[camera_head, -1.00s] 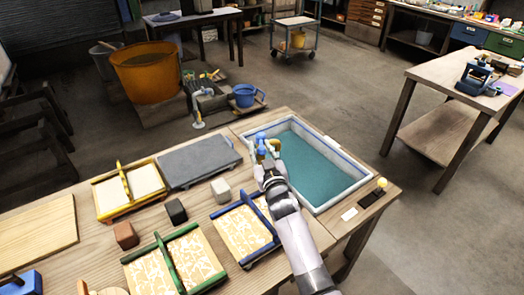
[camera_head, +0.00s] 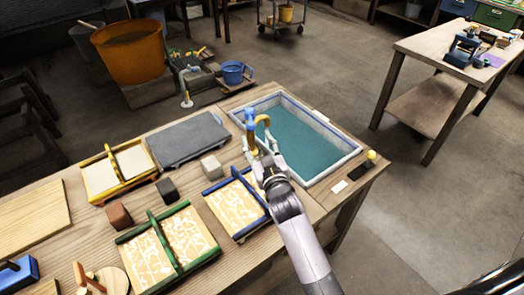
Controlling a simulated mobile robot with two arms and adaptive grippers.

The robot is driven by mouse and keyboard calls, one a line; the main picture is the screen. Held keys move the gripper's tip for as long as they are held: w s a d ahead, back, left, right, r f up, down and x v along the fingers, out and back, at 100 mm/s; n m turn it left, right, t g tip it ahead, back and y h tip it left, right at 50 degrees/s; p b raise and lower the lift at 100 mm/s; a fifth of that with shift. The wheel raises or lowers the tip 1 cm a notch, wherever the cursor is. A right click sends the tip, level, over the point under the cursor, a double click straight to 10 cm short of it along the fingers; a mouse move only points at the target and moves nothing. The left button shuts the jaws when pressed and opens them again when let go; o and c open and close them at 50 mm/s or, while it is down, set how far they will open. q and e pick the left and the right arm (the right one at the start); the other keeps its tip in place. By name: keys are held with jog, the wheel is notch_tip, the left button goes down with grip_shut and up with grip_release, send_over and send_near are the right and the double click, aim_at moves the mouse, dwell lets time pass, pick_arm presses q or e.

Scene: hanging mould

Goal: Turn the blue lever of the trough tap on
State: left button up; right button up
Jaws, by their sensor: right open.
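The trough tap stands at the left rim of the trough (camera_head: 352,151), which holds teal water. Its blue lever (camera_head: 250,117) is upright, and a brass-coloured spout (camera_head: 263,119) curves beside it. My right arm comes in from the bottom. My right gripper (camera_head: 259,146) is open and empty, just below and in front of the tap in the picture. Its fingers partly cover the tap's lower part. I cannot tell whether a finger touches the tap. My left gripper is not in view.
A grey slab (camera_head: 187,139), a blue-edged mould (camera_head: 234,203), a green-edged mould (camera_head: 168,248) and a yellow-edged frame (camera_head: 118,172) lie on the wooden table left of the trough. A yellow knob (camera_head: 371,155) stands at the right.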

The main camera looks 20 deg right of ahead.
aim_at(250, 119)
jog(key=s, duration=0.4)
jog(key=shift+s+a, duration=0.1)
jog(key=shift+c, duration=0.5)
